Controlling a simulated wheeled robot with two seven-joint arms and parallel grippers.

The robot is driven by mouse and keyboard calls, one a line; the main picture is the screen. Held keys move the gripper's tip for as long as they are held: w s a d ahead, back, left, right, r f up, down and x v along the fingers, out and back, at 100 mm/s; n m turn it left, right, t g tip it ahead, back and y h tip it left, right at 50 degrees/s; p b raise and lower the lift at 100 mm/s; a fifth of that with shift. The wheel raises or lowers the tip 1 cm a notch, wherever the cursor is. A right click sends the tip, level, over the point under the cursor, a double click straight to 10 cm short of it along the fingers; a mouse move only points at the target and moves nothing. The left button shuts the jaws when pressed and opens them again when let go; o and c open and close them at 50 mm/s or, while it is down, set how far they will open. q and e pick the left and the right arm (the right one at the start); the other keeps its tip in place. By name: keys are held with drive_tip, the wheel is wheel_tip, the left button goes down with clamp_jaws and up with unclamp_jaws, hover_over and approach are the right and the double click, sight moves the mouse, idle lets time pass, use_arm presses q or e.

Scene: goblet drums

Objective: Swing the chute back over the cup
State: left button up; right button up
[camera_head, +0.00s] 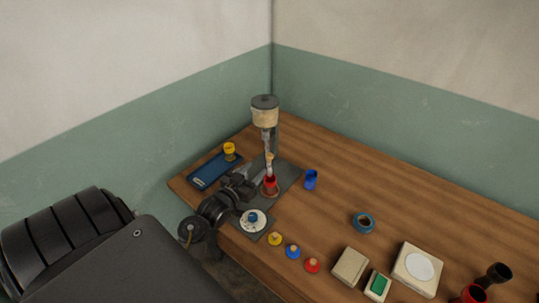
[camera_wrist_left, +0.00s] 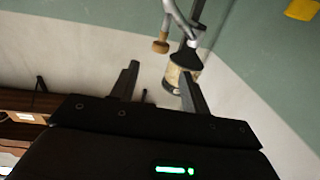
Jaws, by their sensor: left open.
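The dispenser's beige hopper with a grey lid (camera_head: 264,113) stands on a dark base plate at the table's back corner. Its pale chute (camera_head: 267,146) hangs below, with a small wooden knob (camera_head: 269,157). The red cup (camera_head: 270,186) stands under it; in the head view the chute's lower end appears in line with the cup, but I cannot tell exactly. My left gripper (camera_head: 250,180) is open and empty, left of the cup and chute. In the left wrist view the wooden knob (camera_wrist_left: 160,46) and grey chute (camera_wrist_left: 180,18) show beyond the open fingers (camera_wrist_left: 158,82). My right gripper is out of view.
A blue tray (camera_head: 204,178) and yellow cup (camera_head: 229,149) lie left of the dispenser. A blue cup (camera_head: 310,180) stands to its right. A white dial (camera_head: 260,226) and several coloured knobs line the front. The table's back right is clear.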

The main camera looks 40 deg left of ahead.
sight(267, 157)
use_arm(q)
drive_tip(key=w, duration=0.3)
drive_tip(key=w+p, duration=0.1)
drive_tip(key=w, duration=0.1)
drive_tip(key=w+a+p, duration=0.1)
drive_tip(key=w, duration=0.2)
drive_tip(key=shift+w, duration=0.95)
clamp_jaws()
